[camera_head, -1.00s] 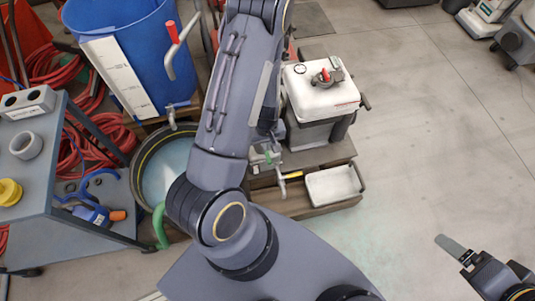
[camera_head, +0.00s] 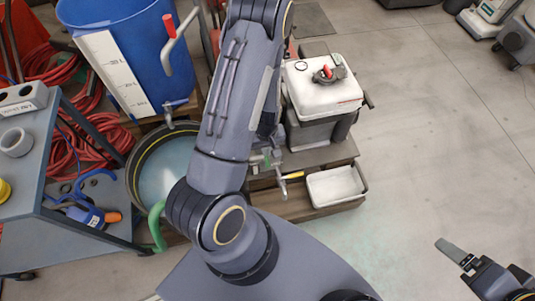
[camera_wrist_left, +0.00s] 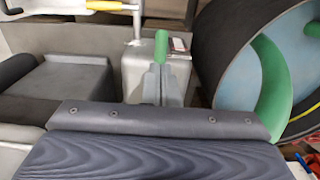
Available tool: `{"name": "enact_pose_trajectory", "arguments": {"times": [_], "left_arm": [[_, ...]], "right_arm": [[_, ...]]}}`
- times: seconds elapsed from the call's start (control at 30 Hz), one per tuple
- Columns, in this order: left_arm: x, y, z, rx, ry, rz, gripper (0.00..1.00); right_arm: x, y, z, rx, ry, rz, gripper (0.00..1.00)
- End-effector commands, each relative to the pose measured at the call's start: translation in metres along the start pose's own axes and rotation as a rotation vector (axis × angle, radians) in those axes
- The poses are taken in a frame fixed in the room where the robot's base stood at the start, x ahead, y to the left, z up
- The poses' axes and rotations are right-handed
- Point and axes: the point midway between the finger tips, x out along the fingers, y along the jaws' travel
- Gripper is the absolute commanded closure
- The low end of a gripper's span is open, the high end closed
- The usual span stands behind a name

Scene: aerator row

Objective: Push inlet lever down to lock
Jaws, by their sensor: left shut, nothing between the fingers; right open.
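A lever with a green grip (camera_wrist_left: 173,47) stands upright in front of a grey box (camera_wrist_left: 133,62) in the left wrist view. I cannot be sure that it is the inlet lever. In the head view, green fittings show beside my forearm (camera_head: 267,158). My left gripper (camera_wrist_left: 155,86) is shut and empty; its narrow grey fingers appear close beside the green grip, and contact cannot be told. My left arm hides most of this area in the head view. My right gripper (camera_head: 468,256) is open and empty over bare floor at the lower right.
A blue tank (camera_head: 135,40) with a red-handled lever (camera_head: 170,40) stands upper left. A round tub (camera_head: 160,175) is below it. A yellow handle (camera_head: 293,176), white tray (camera_head: 337,186) and white-lidded box (camera_head: 322,90) lie right of my arm. A cart (camera_head: 60,245) stands left.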

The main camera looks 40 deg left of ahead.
Motion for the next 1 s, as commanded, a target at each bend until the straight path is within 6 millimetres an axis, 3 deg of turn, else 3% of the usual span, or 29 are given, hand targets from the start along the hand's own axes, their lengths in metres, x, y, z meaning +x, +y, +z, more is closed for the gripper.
{"name": "enact_pose_trajectory", "arguments": {"times": [0.47, 1.0], "left_arm": [[0.015, 0.0, 0.0, 0.0, -0.001, 0.0, 1.0], [-0.032, 0.0, 0.008, 0.0, 0.0, 0.0, 1.0]], "right_arm": [[0.011, 0.005, 0.006, 0.0, 0.0, 0.0, 0.18], [-0.022, -0.01, -0.011, 0.0, 0.0, 0.0, 0.18]]}}
